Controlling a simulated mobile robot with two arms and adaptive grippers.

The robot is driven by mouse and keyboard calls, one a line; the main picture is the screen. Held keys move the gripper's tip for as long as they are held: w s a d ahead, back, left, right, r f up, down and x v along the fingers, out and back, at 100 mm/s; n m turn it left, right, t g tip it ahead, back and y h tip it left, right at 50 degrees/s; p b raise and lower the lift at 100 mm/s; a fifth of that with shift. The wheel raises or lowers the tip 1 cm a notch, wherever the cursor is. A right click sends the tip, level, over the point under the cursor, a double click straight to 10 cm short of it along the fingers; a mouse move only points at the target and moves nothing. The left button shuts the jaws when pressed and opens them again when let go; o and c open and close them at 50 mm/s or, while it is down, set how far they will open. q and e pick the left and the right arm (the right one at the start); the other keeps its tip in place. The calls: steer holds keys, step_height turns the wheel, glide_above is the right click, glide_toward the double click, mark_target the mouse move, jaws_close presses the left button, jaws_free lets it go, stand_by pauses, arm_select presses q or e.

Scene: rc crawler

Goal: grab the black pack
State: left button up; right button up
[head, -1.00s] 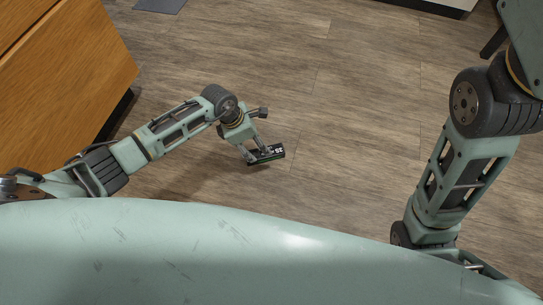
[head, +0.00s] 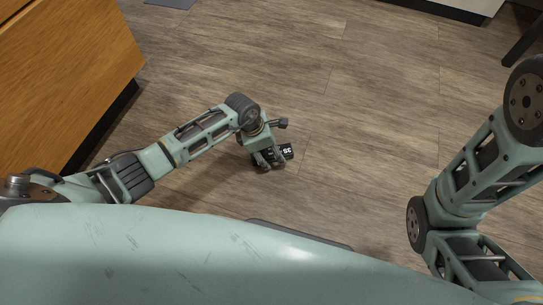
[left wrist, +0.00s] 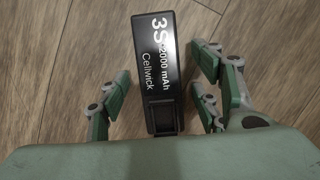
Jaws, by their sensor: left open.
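The black pack (left wrist: 155,70) lies between the open fingers of my left gripper (left wrist: 162,88) in the left wrist view. In the head view the pack (head: 287,152) is partly hidden under my left gripper (head: 268,161), which points down at the floor. Whether the fingers reach down past the pack's sides is hard to tell. My right arm shows at the right of the head view, but its gripper is out of view.
The wood-plank floor (head: 370,120) around the pack is clear. A wooden cabinet (head: 65,65) stands at the left, near my left arm. A white unit (head: 455,8) is at the top right, and a grey flat item (head: 172,3) lies at the top edge.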

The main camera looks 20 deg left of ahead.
arm_select(q)
jaws_close()
steer(key=shift+r, duration=0.1)
stand_by(0.5)
steer(key=shift+r, duration=0.15)
